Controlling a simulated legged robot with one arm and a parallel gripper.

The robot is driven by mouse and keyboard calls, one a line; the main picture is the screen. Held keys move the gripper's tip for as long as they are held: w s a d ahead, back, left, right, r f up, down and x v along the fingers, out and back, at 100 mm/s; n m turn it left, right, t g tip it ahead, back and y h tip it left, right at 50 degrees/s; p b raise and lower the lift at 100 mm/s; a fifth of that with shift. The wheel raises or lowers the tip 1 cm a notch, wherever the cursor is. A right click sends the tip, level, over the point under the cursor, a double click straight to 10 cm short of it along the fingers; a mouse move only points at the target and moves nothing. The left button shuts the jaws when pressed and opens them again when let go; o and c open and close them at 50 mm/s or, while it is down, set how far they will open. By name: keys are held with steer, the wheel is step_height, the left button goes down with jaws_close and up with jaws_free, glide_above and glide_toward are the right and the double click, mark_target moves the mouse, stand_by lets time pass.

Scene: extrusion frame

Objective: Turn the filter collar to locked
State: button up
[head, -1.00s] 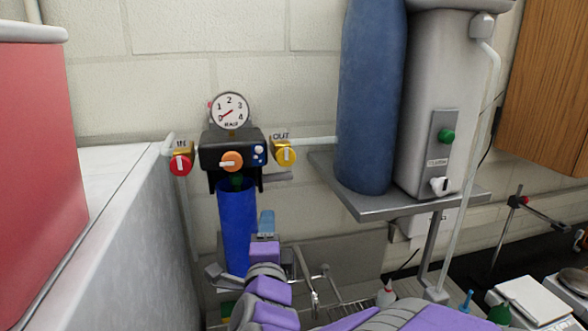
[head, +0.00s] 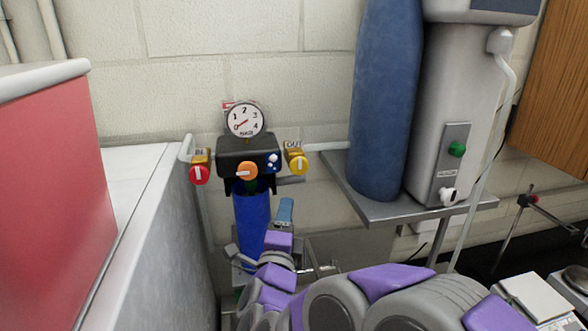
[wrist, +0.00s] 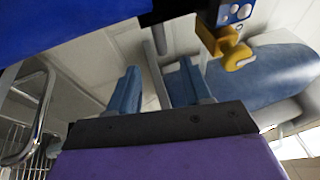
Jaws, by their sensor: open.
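The filter unit hangs on the wall in the head view: a black head block (head: 232,160) with a long blue cylinder (head: 252,220) below it. A dark bracket and a small green part (head: 251,187) show where they meet; I cannot clearly make out a separate collar or its lock mark. My gripper (head: 284,212) is just right of the blue cylinder, below the block. In the wrist view my gripper (wrist: 158,85) has two blue fingers apart with nothing between them. The cylinder (wrist: 70,25) crosses the upper left there, apart from the fingers.
An orange knob (head: 247,171), a red knob (head: 200,174) marked IN and a yellow knob (head: 297,162) marked OUT surround the head, under a gauge (head: 245,119). A shelf (head: 350,190) holds a tall blue tank (head: 385,100). A grey counter (head: 165,240) stands left.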

mark_target(292, 183)
steer(key=w+p, duration=0.1)
steer(key=w, duration=0.3)
steer(key=w+r+p, duration=0.1)
steer(key=w+p, duration=0.1)
steer(key=w, duration=0.2)
steer(key=w+r+p, duration=0.1)
steer(key=w, duration=0.2)
steer(key=shift+w+d+r, duration=0.1)
steer(key=shift+w+d, duration=0.15)
steer(key=shift+w, duration=0.15)
steer(key=shift+w+a, duration=0.15)
steer(key=shift+w, duration=0.25)
steer(key=shift+a, duration=0.3)
steer(key=shift+d, duration=0.25)
steer(key=c, duration=0.6)
steer(key=shift+s, duration=0.1)
jaws_close()
